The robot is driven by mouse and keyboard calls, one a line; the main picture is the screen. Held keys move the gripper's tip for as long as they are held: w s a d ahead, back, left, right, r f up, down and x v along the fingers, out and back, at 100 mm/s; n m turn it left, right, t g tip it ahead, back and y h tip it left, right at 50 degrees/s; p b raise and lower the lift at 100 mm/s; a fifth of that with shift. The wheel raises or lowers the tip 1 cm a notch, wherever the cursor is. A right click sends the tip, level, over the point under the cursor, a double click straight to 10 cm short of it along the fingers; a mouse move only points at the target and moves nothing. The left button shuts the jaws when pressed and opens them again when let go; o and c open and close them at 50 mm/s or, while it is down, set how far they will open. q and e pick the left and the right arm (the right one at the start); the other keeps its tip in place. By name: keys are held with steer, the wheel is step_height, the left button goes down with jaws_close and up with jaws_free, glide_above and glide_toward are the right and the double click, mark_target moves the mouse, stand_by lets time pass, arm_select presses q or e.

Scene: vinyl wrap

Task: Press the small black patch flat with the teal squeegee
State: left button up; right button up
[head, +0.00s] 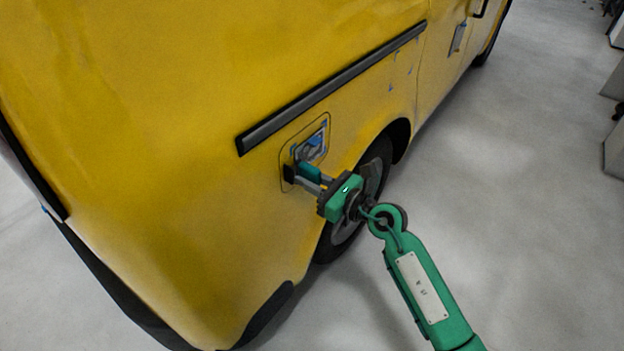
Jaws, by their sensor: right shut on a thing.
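My right gripper (303,177) reaches in from the lower right to the side of the yellow van (190,130). It is shut on the teal squeegee (309,172), of which a small teal part shows between the fingers. The squeegee is at the lower part of a rounded panel outline (326,122) on the van's side; I cannot tell whether it touches the surface. A small dark shape (289,174) shows at the fingertips' left; I cannot tell if it is the black patch or part of the gripper. My left gripper is not in view.
Blue and pale marks (313,145) lie inside the panel outline. A black trim strip (330,88) runs just above it. A rear wheel (362,195) stands below and right, close behind my gripper. Grey floor (520,200) is open to the right.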

mark_target(320, 151)
steer(key=shift+w+d+b, duration=0.4)
steer(key=shift+w+d, duration=0.25)
steer(key=shift+w, duration=0.2)
steer(key=shift+w+d+b, duration=0.4)
steer(key=shift+w+d, duration=0.05)
steer(key=shift+w, duration=0.2)
steer(key=shift+w+d+r, duration=0.1)
steer(key=shift+w+d, duration=0.1)
steer(key=shift+w, duration=0.1)
steer(key=shift+w+d+b, duration=0.6)
steer(key=shift+w+d, duration=0.05)
steer(key=shift+w, duration=0.2)
steer(key=shift+w+d+b, duration=0.6)
steer(key=shift+w, duration=0.3)
